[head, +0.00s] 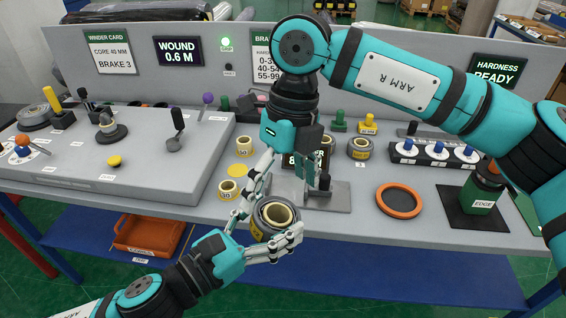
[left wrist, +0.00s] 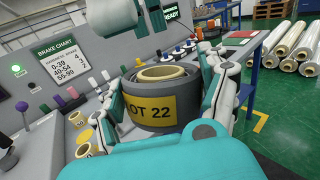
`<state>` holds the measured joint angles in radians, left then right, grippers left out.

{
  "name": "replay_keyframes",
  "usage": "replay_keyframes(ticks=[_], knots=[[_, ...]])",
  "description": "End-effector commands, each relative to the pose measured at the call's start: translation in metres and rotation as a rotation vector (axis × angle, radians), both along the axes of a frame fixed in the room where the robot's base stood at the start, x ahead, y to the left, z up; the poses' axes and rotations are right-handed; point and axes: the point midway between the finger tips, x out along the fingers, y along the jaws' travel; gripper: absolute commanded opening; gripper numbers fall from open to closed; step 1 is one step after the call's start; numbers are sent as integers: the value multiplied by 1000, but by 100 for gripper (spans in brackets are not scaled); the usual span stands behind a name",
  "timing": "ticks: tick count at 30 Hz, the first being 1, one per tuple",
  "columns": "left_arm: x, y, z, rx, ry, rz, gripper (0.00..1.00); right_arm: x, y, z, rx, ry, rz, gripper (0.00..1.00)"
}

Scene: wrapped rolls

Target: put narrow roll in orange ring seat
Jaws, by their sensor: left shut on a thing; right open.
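My left gripper (head: 274,220) is shut on a grey wrapped roll (head: 268,207) with a cream core. It holds the roll upright near the table's front edge. In the left wrist view the held roll (left wrist: 158,100) sits between both fingers, and its yellow label reads "OT 22", partly cut off. The orange ring seat (head: 399,187) lies flat on the table to the right, with a dark, empty middle. My right gripper (head: 294,170) is open and empty, pointing down just above and behind the held roll. I cannot tell whether the held roll is the narrow one.
Another grey roll (head: 360,148) stands farther back. Small yellow cores (head: 228,189) stand left of the held roll. A metal plate (head: 335,198) with a dark display lies between the roll and the ring. A green EDGE block (head: 481,195) stands right of the ring.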

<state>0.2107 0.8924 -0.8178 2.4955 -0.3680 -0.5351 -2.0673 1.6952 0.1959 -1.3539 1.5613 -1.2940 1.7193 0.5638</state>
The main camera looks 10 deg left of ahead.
Motion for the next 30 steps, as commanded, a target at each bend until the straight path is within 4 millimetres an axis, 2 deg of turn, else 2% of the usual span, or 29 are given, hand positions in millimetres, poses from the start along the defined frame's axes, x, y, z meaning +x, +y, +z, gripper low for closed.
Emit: replay_keyframes(ticks=[3,9,15,23,24,30], knots=[[0,0,1,-1,-2,-1,22,-4,3,-24,-1,3,2,100],[0,0,1,-1,-2,-1,22,-8,6,-53,1,3,1,100],[0,0,1,-1,-2,-1,22,-9,8,-66,1,2,1,100],[0,0,1,-1,-2,-1,22,-10,8,-67,2,2,1,100],[0,0,1,-1,-2,-1,22,-10,8,-67,2,2,1,99],[0,0,1,-1,-2,-1,22,-10,8,-67,2,2,1,73]])
